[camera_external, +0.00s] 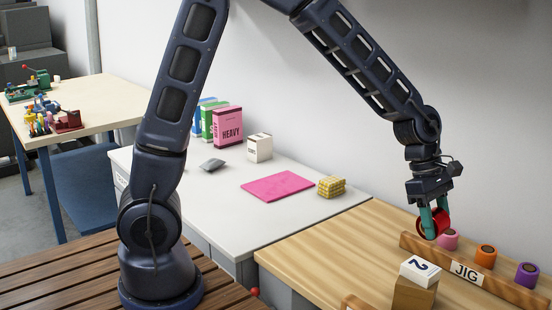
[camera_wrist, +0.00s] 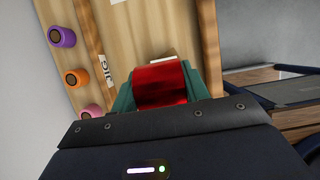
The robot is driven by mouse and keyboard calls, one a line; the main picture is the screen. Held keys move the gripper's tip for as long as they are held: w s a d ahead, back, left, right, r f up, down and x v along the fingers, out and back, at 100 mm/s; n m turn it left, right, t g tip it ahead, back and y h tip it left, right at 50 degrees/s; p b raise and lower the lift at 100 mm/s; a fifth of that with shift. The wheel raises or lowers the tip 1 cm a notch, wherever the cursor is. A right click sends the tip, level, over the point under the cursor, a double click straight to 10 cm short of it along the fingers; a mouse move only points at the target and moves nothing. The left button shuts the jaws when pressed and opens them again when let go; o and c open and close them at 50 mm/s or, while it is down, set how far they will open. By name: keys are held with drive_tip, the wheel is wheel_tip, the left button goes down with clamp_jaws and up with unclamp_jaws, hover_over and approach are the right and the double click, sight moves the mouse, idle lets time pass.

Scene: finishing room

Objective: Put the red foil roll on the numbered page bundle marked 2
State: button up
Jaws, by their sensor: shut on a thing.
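My gripper (camera_external: 433,222) points down over the wooden table and is shut on the red foil roll (camera_external: 443,221). In the wrist view the red foil roll (camera_wrist: 160,85) lies between the teal fingers, shiny and partly hidden by my gripper's housing. The numbered page bundle marked 2 (camera_external: 421,268) is white and lies on top of a brown block, in front of the roll and a little to its left in the external view. The roll is apart from the bundle. In the wrist view a pale edge shows just beyond the roll; I cannot tell if it is the bundle.
A wooden rail labelled JIG (camera_external: 466,271) holds a pink roll (camera_external: 448,239), an orange roll (camera_external: 486,256) and a purple roll (camera_external: 526,274), close beside my gripper. A brown block (camera_external: 414,295) supports the bundle. The white table holds a pink mat (camera_external: 278,186) and a yellow stack (camera_external: 331,186).

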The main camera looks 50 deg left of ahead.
wheel_tip(320, 180, up, 11)
hover_over(431, 276)
drive_tip(key=w+a, duration=0.2)
drive_tip(key=shift+s, duration=0.25)
drive_tip(key=shift+a+r, duration=0.15)
drive_tip(key=shift+s+a+m+g+h, duration=0.1)
drive_tip(key=shift+a+m+g+h, duration=0.25)
drive_tip(key=shift+m+g+h, duration=0.55)
drive_tip(key=shift+a+r+m+g+h, duration=0.15)
drive_tip(key=shift+m+g+h, duration=0.1)
drive_tip(key=shift+m, duration=0.35)
drive_tip(key=shift+d+r+m+g+h, duration=0.15)
drive_tip(key=shift+m+g, duration=0.1)
drive_tip(key=shift+m, duration=0.35)
wheel_tip(431, 276, down, 20)
drive_tip(key=shift+a, duration=0.15)
drive_tip(key=shift+f, duration=0.1)
drive_tip(key=o, duration=1.1)
